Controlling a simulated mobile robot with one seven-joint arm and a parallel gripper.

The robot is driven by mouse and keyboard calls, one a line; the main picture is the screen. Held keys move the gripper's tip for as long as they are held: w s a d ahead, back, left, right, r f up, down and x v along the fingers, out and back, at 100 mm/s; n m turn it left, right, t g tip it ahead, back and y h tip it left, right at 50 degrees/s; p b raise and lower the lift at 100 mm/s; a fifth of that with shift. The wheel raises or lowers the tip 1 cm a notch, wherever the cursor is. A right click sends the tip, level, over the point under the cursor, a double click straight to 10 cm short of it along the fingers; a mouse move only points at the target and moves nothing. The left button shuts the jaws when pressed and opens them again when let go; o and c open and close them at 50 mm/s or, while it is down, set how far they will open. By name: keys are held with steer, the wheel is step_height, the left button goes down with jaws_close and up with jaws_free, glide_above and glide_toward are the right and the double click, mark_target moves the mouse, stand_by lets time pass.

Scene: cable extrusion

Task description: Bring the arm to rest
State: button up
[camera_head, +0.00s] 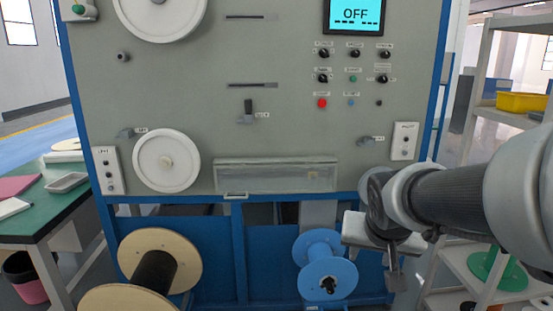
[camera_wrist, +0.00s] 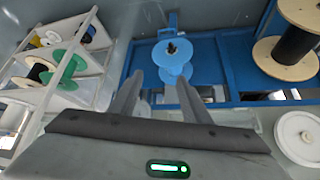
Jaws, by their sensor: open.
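My arm reaches in from the right in the head view, with my gripper (camera_head: 393,278) hanging low in front of the blue frame of the machine. In the wrist view my gripper (camera_wrist: 157,88) has its two fingers spread apart with nothing between them. Beyond the fingertips is a blue spool (camera_wrist: 172,62). The same blue spool (camera_head: 325,264) shows left of my gripper in the head view, apart from it.
The grey machine panel (camera_head: 290,120) stands ahead, its screen (camera_head: 354,15) reading OFF. A large wooden-flanged spool (camera_head: 150,270) sits low left. A green-topped table (camera_head: 50,205) is at left. A shelf (camera_head: 470,262) with spools stands at right, close to my arm.

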steer(key=s+a+r+n+g+y, duration=0.1)
steer(key=s+a+n, duration=0.1)
steer(key=s, duration=0.6)
steer(key=s+a+r+n+y, duration=0.1)
steer(key=s+a, duration=0.2)
steer(key=s, duration=0.5)
step_height(320, 180, up, 28)
steer(key=p, duration=2.8)
steer(key=shift+r, duration=0.15)
steer(key=shift+d, duration=0.1)
